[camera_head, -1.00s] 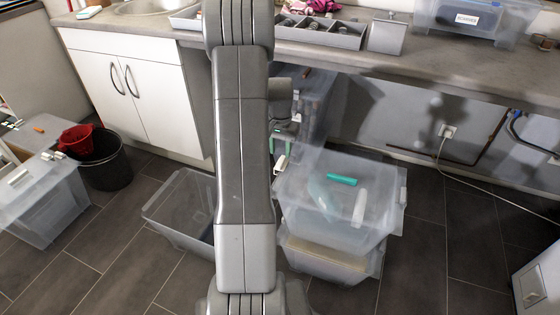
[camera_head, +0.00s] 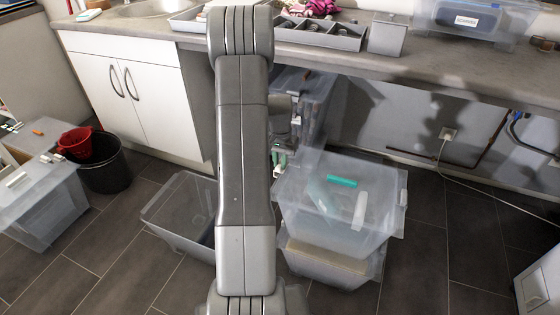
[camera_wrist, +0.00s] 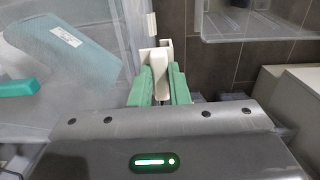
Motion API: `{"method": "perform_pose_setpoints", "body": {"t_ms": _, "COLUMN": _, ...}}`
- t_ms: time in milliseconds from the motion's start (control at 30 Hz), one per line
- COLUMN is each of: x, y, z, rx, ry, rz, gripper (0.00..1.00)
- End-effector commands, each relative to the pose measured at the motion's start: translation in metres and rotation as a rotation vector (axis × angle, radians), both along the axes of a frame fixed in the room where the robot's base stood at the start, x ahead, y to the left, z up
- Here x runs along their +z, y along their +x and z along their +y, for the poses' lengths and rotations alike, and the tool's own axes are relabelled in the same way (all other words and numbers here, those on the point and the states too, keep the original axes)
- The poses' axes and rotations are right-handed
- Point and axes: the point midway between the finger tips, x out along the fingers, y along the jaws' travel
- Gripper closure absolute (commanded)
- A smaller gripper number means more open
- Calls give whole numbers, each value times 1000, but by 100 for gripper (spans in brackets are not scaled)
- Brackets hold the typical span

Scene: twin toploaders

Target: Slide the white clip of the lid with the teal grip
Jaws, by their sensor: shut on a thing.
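The clear lid with the teal grip (camera_head: 342,181) covers a translucent box (camera_head: 332,215) on the floor, stacked on another box. The teal grip also shows at the left of the wrist view (camera_wrist: 18,88). My gripper (camera_wrist: 160,82) has green fingers and is shut on a white clip (camera_wrist: 158,62) at the lid's edge. In the head view my gripper (camera_head: 279,157) is at the box's left edge, small and partly hidden by my arm. Another white piece (camera_head: 360,209) shows on the near right of the box, and a small white one (camera_head: 403,197) at its right edge.
An open clear bin (camera_head: 182,210) stands on the floor left of my arm. A black bucket (camera_head: 106,172) and another clear box (camera_head: 42,205) are further left. A counter (camera_head: 400,58) overhangs behind.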

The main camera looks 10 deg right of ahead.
Motion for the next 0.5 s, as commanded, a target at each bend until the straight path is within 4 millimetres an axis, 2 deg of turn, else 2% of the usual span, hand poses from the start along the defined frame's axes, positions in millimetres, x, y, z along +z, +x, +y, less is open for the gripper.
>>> {"method": "perform_pose_setpoints", "body": {"t_ms": 267, "x": 1, "y": -11, "z": -17, "rx": -2, "ry": 0, "rz": 0, "gripper": 100}}
{"method": "perform_pose_setpoints", "body": {"t_ms": 467, "x": 0, "y": -11, "z": -17, "rx": 0, "ry": 0, "rz": 0, "gripper": 100}}
{"method": "perform_pose_setpoints", "body": {"t_ms": 500, "x": 0, "y": -11, "z": -17, "rx": 0, "ry": 0, "rz": 0, "gripper": 83}}
